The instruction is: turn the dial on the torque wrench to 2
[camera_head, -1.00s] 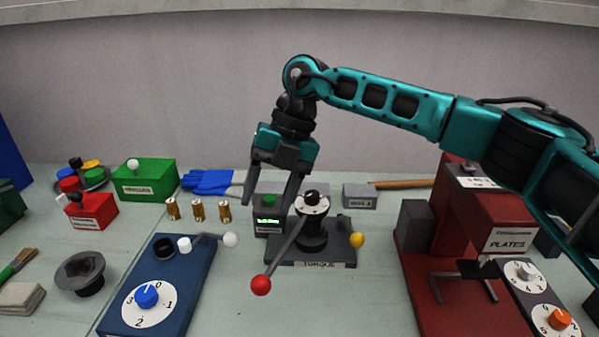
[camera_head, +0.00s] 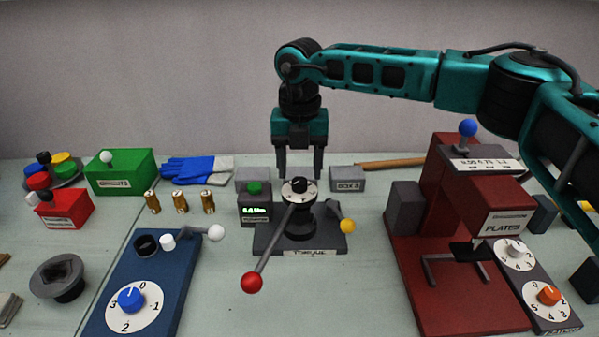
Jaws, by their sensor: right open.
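The torque wrench stands on a dark grey base (camera_head: 262,238) labelled TORQUE in the middle of the table. Its dial (camera_head: 299,187) is a black knob on a white disc with small markings at the top of the post; I cannot read its setting. A lever with a red ball (camera_head: 252,282) slants toward the front left, and a yellow ball (camera_head: 348,226) is on the right. My right gripper (camera_head: 299,174) points down with its fingers apart and empty, just above or behind the dial in the picture. I cannot tell the exact gap. My left gripper is not in view.
A box with a green button and lit display (camera_head: 255,211) stands left of the dial. Grey boxes, one labelled BOX 2 (camera_head: 348,179), stand behind. A blue unit (camera_head: 172,280) is at left, a red press (camera_head: 440,300) at right. Table in front is clear.

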